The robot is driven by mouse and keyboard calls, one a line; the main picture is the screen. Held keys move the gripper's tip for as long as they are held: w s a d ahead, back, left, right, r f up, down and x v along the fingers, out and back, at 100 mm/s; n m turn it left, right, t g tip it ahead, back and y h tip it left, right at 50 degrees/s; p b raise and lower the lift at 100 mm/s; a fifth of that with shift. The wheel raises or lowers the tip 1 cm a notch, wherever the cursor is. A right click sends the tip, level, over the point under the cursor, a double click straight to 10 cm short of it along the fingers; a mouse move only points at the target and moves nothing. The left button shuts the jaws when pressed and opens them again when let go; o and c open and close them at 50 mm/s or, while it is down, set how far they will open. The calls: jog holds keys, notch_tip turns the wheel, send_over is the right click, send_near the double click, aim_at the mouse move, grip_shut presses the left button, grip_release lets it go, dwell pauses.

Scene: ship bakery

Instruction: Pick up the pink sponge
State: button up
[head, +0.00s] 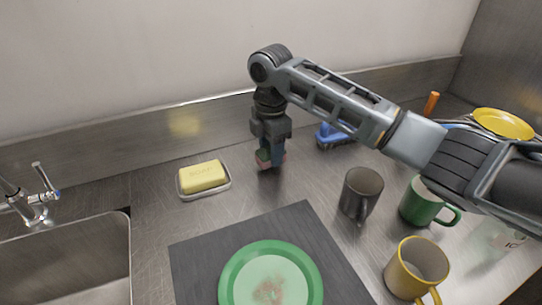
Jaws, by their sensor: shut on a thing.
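My gripper (270,155) points straight down at the back of the steel counter, right of the soap dish. It is shut on the pink sponge (283,161). Only small pink edges and a greenish part show around the fingers; most of the sponge is hidden by them. The sponge is at or just above the counter; I cannot tell whether it touches.
A yellow soap bar (203,176) lies in a white dish (205,194) to the left. A green plate (232,276) on a dark mat (190,254) is in front. A dark mug (357,194), green mug (418,204), yellow mug (405,275) and blue brush (333,138) stand right. A sink (70,265) is left.

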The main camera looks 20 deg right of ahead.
jog(key=shift+r, duration=0.9)
jog(key=s+d+r+b, duration=0.1)
jog(key=s+d+r, duration=0.2)
jog(key=d+r, duration=0.4)
jog(key=d, duration=0.4)
jog(key=shift+s+r+b, duration=0.15)
jog(key=shift+s+b, duration=0.1)
jog(key=shift+b, duration=0.1)
jog(key=o, duration=0.4)
jog(key=c, duration=0.3)
jog(key=shift+c, duration=0.2)
